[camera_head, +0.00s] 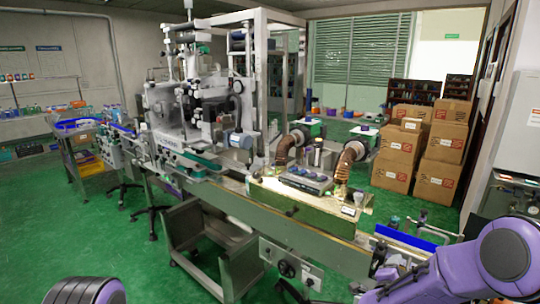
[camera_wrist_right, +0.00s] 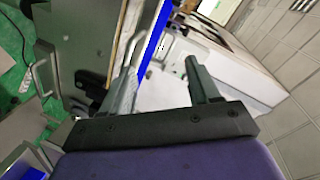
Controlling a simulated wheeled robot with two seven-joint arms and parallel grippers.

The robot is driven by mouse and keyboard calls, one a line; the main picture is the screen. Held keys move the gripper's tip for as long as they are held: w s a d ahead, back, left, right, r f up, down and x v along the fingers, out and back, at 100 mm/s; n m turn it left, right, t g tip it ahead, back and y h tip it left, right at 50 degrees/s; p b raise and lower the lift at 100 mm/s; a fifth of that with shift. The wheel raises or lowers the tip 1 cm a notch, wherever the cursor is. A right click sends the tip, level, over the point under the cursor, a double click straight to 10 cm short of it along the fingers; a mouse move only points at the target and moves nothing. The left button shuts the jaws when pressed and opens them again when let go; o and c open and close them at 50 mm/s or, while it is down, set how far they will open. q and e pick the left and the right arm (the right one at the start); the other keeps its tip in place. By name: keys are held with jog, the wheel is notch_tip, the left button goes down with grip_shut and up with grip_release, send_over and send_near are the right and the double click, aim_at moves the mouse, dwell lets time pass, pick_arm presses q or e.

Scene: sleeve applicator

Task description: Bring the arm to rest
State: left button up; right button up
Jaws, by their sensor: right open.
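My right arm (camera_head: 500,250) comes in from the lower right in the head view, in purple and grey. Its right gripper (camera_head: 374,276) is low in the picture, by the front end of the conveyor. In the right wrist view the right gripper (camera_wrist_right: 162,72) shows two dark fingers spread apart, with nothing held between them. A blue strip and a pale surface lie beyond the fingers. Only a rounded dark and purple part of my left arm (camera_head: 85,290) shows at the bottom left. The left gripper is out of view.
The sleeve applicator machine (camera_head: 205,110) stands in the middle, with a long conveyor (camera_head: 290,228) running toward the right arm. A blue strip (camera_head: 405,237) lies near the gripper. Stacked cardboard boxes (camera_head: 440,150) stand at the back right. Green floor (camera_head: 80,235) is open at the left.

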jog(key=s+a+f+n+g+y, duration=0.1)
jog(key=s+a+f+n+y, duration=0.15)
jog(key=s+f, duration=0.4)
jog(key=s+a+f+n+g+y+b, duration=0.1)
jog(key=s+a+f+n+y, duration=0.1)
jog(key=s+f+n, duration=0.4)
jog(key=s+a+f+n+g+y, duration=0.1)
jog(key=s+a+f+y, duration=0.1)
jog(key=s+f, duration=0.4)
jog(key=s+f+n+g+b, duration=0.1)
jog(key=s+f, duration=0.3)
jog(key=s, duration=0.6)
jog(key=s+f+n+g+b, duration=0.1)
jog(key=s+f+g, duration=0.3)
jog(key=s, duration=0.6)
jog(key=shift+s+f+n+g+y, duration=0.2)
jog(key=shift+f+n+g+y, duration=0.15)
jog(key=shift+f+n, duration=0.35)
